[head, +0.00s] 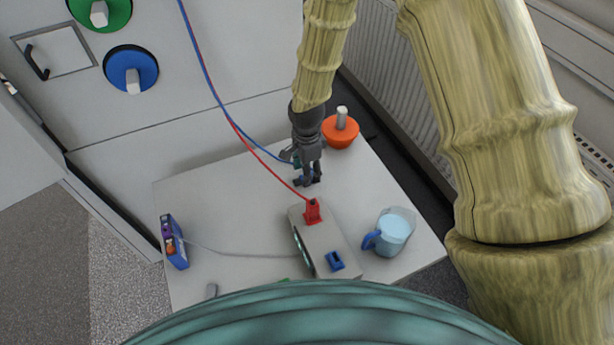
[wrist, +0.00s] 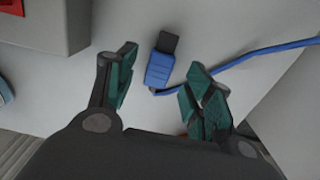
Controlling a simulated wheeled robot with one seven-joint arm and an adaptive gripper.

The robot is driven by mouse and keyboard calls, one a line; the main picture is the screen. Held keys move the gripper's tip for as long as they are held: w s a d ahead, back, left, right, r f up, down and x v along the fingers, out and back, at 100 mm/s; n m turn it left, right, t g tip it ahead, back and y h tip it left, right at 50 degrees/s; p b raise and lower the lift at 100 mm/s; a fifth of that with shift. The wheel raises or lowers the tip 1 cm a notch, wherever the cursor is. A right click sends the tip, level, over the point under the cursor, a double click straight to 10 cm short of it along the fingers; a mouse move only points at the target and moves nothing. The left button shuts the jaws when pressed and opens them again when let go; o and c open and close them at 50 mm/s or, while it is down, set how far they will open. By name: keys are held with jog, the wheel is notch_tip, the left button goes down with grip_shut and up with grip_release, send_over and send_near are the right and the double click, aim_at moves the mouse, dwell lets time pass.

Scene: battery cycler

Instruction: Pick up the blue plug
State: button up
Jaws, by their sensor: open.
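In the wrist view the blue plug (wrist: 159,70) lies on the light table, with a dark tip pointing away and a blue cable running off to the right. My gripper (wrist: 163,76) is open, with one finger on each side of the plug. The right finger is near the cable; I cannot tell whether they touch. In the head view my gripper (head: 308,179) is low over the table beyond the grey box, and it largely hides the plug.
The grey box (head: 327,243) carries a red plug (head: 312,211) with a red cable and a blue socket (head: 335,261). A cup (head: 396,230) of light blue liquid stands to its right. An orange knob-like object (head: 341,133) is behind my gripper. A small blue box (head: 176,247) is at left.

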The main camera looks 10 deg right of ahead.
jog(key=shift+f+p, duration=0.3)
jog(key=shift+f, duration=1)
jog(key=c, duration=1)
